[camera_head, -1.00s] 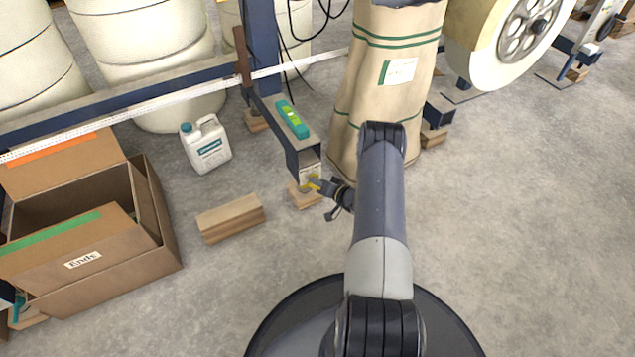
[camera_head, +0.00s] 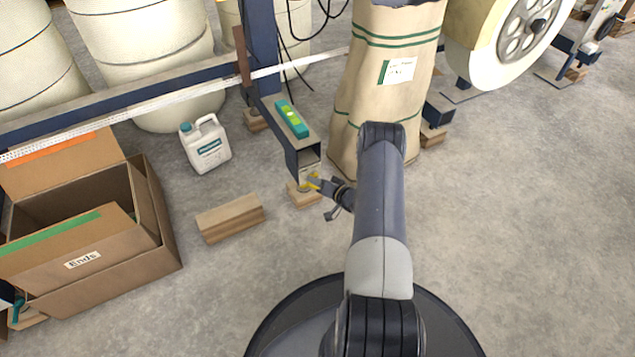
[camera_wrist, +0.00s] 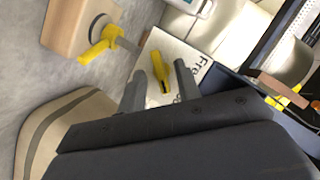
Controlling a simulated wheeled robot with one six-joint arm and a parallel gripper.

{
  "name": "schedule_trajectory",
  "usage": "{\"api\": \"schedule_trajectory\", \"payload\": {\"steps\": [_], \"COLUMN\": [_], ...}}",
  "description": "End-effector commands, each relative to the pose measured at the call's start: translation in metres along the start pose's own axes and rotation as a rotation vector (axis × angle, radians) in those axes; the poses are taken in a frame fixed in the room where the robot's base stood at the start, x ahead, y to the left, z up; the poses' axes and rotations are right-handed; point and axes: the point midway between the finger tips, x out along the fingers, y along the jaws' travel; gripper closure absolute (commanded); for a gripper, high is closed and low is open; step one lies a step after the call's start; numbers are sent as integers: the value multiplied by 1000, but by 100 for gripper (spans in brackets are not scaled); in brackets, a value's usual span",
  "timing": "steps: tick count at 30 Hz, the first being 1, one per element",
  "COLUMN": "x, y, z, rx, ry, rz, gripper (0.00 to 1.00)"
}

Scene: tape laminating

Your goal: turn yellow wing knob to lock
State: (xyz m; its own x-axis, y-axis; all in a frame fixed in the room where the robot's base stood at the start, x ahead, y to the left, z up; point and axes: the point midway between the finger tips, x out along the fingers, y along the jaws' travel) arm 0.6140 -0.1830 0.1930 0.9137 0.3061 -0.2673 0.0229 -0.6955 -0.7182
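A yellow wing-shaped knob (camera_wrist: 161,72) shows in the wrist view in front of a white label plate (camera_wrist: 175,50) on the end of a dark blue beam. My gripper (camera_wrist: 160,84) has its two grey fingers apart, one on each side of this knob. Gaps show between fingers and knob, so I see no firm contact. A second yellow winged part (camera_wrist: 97,47) sits on a threaded foot above a wooden block (camera_wrist: 72,27). In the head view my gripper (camera_head: 318,185) is at the beam end, where the yellow parts are small and partly hidden.
A green level (camera_head: 292,119) lies on the beam (camera_head: 300,158). A big paper sack (camera_head: 375,100) stands close right of the beam. A loose wooden block (camera_head: 230,217), a white canister (camera_head: 206,144) and a cardboard box (camera_head: 165,215) are at left. The floor at right is clear.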

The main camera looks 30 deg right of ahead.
Motion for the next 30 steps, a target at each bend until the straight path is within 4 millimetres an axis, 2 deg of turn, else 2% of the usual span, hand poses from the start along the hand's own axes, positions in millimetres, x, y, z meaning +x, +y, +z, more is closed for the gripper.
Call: {"api": "schedule_trajectory", "payload": {"steps": [5,18,24,30], "x": [-9,-91,-107,-108], "y": [-1,-1,0,0], "z": [-2,-2,0,0], "rx": [1,3,1,0], "ry": [2,2,0,0], "rz": [2,3,1,0], "gripper": [68,68,68,68]}}
